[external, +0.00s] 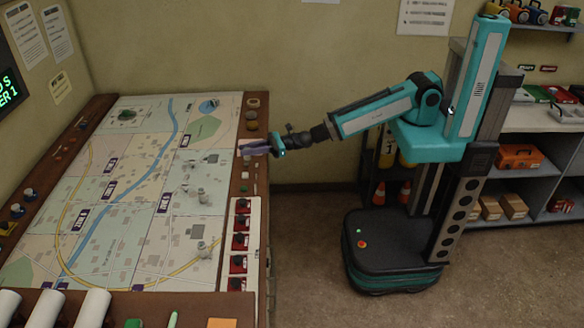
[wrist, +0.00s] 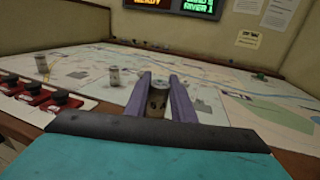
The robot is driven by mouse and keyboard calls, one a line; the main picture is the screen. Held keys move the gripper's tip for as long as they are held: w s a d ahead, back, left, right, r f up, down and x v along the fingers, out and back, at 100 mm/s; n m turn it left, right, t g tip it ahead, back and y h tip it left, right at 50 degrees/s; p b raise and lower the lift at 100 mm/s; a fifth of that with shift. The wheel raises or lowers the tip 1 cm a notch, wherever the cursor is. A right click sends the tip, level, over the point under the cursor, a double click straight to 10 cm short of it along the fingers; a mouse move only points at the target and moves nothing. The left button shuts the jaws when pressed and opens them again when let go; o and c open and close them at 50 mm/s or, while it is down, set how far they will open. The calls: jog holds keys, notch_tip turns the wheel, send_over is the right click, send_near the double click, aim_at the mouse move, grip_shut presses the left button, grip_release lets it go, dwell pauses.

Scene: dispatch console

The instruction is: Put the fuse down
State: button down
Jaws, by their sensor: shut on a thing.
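My gripper (wrist: 158,98) is shut on the fuse (wrist: 157,102), a small pale cylinder with dark marks and a metal-looking top, held upright between two purple fingers in the wrist view. In the external view my gripper (external: 254,147) is at the right edge of the map console (external: 226,120), over its wooden rim. The fuse cannot be made out clearly there. I cannot tell from the wrist view whether its lower end touches the surface.
Small grey cylinders (external: 203,195) stand on the map. Several red-and-black switches (external: 240,240) line the console's right side below my gripper. A green button (external: 245,175) and round knobs (external: 252,103) sit on the rim. White rolls (external: 93,308) lie at the front.

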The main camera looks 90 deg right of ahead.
jog(key=shift+d+f, duration=0.15)
jog(key=shift+d, duration=0.3)
jog(key=shift+f+b, duration=0.1)
jog(key=shift+b, duration=0.3)
jog(key=shift+w+a+f+b, duration=0.1)
jog(key=shift+b, duration=0.25)
jog(key=shift+w+b, duration=0.2)
jog(key=shift+b, duration=0.5)
jog(key=w+b, duration=0.1)
jog(key=b, duration=0.2)
jog(key=shift+a+f, duration=0.15)
jog(key=w+b, duration=0.1)
jog(key=b, duration=0.4)
